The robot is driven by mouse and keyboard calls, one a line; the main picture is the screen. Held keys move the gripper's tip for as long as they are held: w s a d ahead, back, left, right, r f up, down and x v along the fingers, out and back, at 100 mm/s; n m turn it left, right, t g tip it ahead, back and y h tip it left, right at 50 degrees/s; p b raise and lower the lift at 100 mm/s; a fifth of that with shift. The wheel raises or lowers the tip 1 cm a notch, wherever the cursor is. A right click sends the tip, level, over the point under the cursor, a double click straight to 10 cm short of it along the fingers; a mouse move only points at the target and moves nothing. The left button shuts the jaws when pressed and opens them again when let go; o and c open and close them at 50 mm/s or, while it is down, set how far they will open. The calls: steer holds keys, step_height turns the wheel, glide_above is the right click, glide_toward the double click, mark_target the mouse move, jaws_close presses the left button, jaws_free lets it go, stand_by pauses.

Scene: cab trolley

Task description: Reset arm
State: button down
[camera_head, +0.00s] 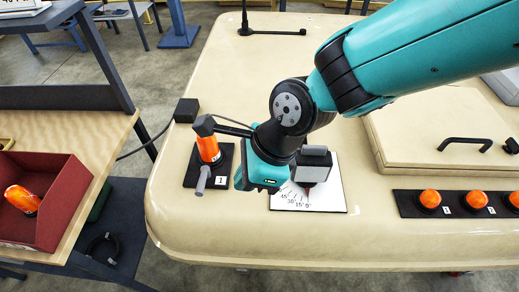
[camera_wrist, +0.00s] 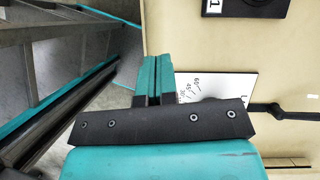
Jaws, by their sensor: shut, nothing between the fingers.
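My gripper (camera_head: 262,180) hangs over the front part of the cream trolley top (camera_head: 230,75), between an orange device and a white angle-scale plate. In the wrist view its two teal fingers (camera_wrist: 152,78) lie together, shut, with nothing between them. My teal arm reaches in from the upper right of the head view. The angle-scale plate (camera_head: 325,199) is partly hidden by my wrist; it also shows behind the fingers in the wrist view (camera_wrist: 228,85).
The orange device (camera_head: 207,148) with a grey handle stands on a black plate left of my gripper. Several orange buttons (camera_head: 429,198) and a hatch with a black handle (camera_head: 465,143) are at right. A red bin (camera_head: 65,205) holding an orange item stands on the left table.

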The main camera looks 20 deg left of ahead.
stand_by(0.3)
steer(key=w+d+r+n+t+b, duration=0.1)
steer(key=w+d+r+n, duration=0.1)
steer(key=d+r+n, duration=0.45)
steer(key=w+d+r+n, duration=0.3)
steer(key=d+r, duration=0.1)
steer(key=d, duration=0.5)
steer(key=s+d+r+n, duration=0.1)
steer(key=s+d+n, duration=0.2)
steer(key=d, duration=0.4)
steer(key=s+d+r+n+t, duration=0.1)
steer(key=s+d+n, duration=0.2)
steer(key=d+n, duration=0.3)
steer(key=shift+d+r+t+b, duration=0.3)
steer(key=shift+d+b, duration=0.1)
steer(key=shift+d, duration=0.05)
steer(key=shift+n, duration=0.25)
